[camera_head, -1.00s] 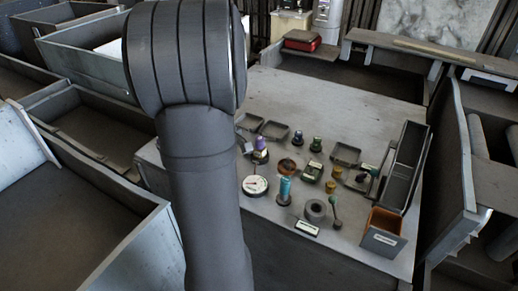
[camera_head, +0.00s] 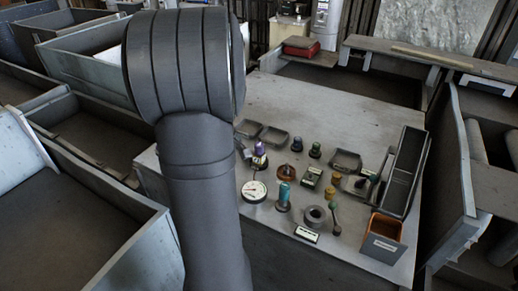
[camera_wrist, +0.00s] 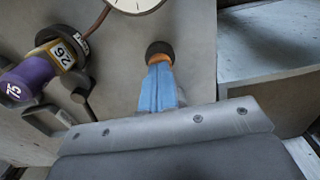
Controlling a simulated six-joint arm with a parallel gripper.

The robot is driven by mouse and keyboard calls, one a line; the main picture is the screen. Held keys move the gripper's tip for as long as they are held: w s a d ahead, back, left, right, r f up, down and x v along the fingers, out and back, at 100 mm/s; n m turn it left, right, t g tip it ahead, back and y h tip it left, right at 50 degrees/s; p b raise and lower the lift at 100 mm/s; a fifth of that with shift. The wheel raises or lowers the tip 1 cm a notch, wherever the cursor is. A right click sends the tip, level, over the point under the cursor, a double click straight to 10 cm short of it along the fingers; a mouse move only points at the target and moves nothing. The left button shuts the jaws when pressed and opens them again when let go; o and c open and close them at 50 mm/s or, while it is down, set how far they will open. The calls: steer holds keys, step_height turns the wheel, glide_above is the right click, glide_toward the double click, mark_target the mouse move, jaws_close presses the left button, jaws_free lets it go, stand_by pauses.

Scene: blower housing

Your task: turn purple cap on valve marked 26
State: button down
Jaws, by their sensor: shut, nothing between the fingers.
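The purple cap (camera_wrist: 28,78) shows at the left of the wrist view, with a white marking on its end. It sits on a dark valve whose yellow tag (camera_wrist: 62,54) reads 26. A dark lever or bracket lies beside the valve. In the head view the purple cap (camera_head: 260,148) stands at the left of the bench group, beside my arm. My gripper (camera_wrist: 161,75) has blue fingers, shut and empty, to the right of the cap and apart from it. An orange and black round piece shows at the fingertips; I cannot tell whether they touch it. My arm hides the gripper in the head view.
A white dial gauge (camera_head: 254,191) and a teal-capped valve (camera_head: 284,196) stand in front of the purple one. Several other valves and fittings lie to the right. An orange bin (camera_head: 384,240) is at the right front. The bench (camera_head: 330,100) is clear at the back.

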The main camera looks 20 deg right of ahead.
mark_target(259, 144)
steer(key=c, duration=1.6)
jaws_free()
steer(key=shift+w+d+r, duration=0.1)
steer(key=shift+w+r, duration=0.05)
steer(key=shift+c, duration=0.2)
steer(key=o, duration=0.4)
steer(key=w+d+r+n, duration=0.1)
steer(key=n, duration=0.1)
steer(key=w+d+r+n, duration=0.1)
steer(key=d+n, duration=0.1)
steer(key=w+d+r+n, duration=0.1)
steer(key=d+r+n, duration=0.1)
steer(key=shift+w+d, duration=0.15)
steer(key=shift+d, duration=0.05)
steer(key=shift+c, duration=0.2)
steer(key=d+r+n, duration=0.1)
steer(key=d+n, duration=0.1)
steer(key=w+d+r+n, duration=0.1)
steer(key=d+n, duration=0.1)
steer(key=n, duration=0.1)
steer(key=d+r+n, duration=0.2)
steer(key=shift+w, duration=0.35)
steer(key=m, duration=1.2)
steer(key=shift+m, duration=0.4)
steer(key=shift+f, duration=3.5)
steer(key=c, duration=0.9)
steer(key=o, duration=0.9)
